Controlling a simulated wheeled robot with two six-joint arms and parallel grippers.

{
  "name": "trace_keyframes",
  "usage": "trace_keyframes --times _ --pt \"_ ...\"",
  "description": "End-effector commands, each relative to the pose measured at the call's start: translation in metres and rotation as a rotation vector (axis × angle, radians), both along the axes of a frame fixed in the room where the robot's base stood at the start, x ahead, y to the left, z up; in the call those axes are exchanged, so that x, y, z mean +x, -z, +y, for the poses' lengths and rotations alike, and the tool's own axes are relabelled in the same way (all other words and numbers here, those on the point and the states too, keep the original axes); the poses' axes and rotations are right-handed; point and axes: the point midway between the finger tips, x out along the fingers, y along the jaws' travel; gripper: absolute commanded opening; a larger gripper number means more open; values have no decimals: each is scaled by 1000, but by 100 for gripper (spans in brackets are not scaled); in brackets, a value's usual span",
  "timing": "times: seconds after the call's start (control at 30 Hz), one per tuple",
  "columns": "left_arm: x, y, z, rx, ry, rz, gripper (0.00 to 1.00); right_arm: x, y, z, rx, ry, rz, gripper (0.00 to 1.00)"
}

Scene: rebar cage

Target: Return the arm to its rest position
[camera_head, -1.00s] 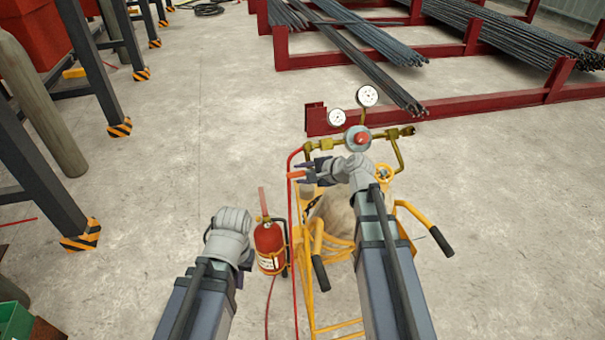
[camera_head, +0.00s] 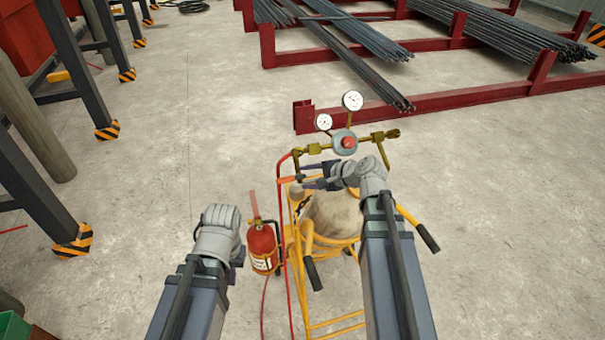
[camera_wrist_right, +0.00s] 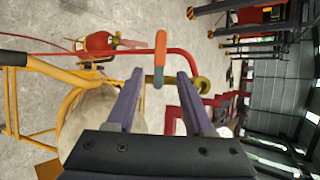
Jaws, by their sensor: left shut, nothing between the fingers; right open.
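My right arm reaches over the yellow cylinder cart (camera_head: 332,322) in the head view. Its gripper (camera_head: 303,182) points left, just below the brass regulator (camera_head: 345,142) with two white gauges. In the right wrist view the gripper (camera_wrist_right: 160,80) has its two fingers apart. A lever with an orange end and a teal end (camera_wrist_right: 160,58) shows at the gap between the fingertips; contact cannot be told. My left gripper (camera_head: 238,256) hangs low beside the red fire extinguisher (camera_head: 262,248); its fingers are mostly hidden behind the wrist.
The cart's handles (camera_head: 312,270) stick out close to my right arm. A red hose (camera_head: 284,210) runs down the cart's left side. A red rack (camera_head: 440,108) with rebar bundles stands beyond. Dark table legs (camera_head: 40,190) stand at left. Floor at right is clear.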

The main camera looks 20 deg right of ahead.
Motion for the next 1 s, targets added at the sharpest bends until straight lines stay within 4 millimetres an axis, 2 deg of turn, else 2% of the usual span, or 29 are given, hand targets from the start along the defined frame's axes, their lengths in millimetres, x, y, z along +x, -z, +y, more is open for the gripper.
trace_keyframes --times 0.47,0.57,0.67,0.77,0.8,0.9,1.0 --pt "0 0 0 0 0 0 0 -1 1 0 -1 -3 1 52" --pt "0 8 0 0 0 0 0 -6 14 11 -39 -47 9 52" --pt "0 28 0 0 1 0 0 -22 48 41 -148 -183 29 52" --pt "0 57 0 1 3 -1 0 -52 100 81 -329 -410 60 52" --pt "0 69 0 1 3 -1 0 -68 123 97 -414 -521 73 52" --pt "0 98 0 1 5 -1 0 -109 174 125 -626 -805 106 52" --pt "0 122 0 1 7 -2 0 -145 211 138 -809 -1060 138 52"
